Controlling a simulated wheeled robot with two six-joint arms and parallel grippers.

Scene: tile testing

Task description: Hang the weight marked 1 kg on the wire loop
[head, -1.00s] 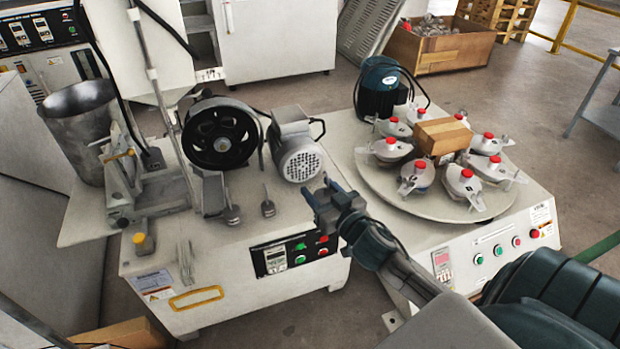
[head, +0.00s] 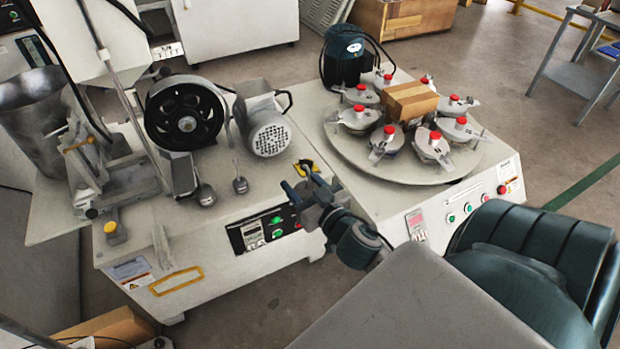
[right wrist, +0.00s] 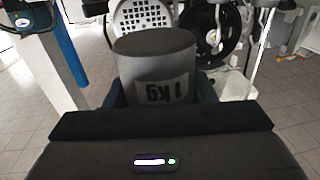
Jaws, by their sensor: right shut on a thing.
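My right gripper (head: 305,187) is in front of the right end of the left machine, near its top edge. It is shut on the 1 kg weight (right wrist: 155,62), a dark grey cylinder. In the right wrist view, its white label reads "1 kg" upside down. The weight is hard to make out in the head view. Two small weights with thin stems, one (head: 205,194) and another (head: 240,184), stand on the machine top. I cannot pick out the wire loop with certainty. My left gripper is not in view.
A yellow-and-black item (head: 306,168) lies just behind my right gripper.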

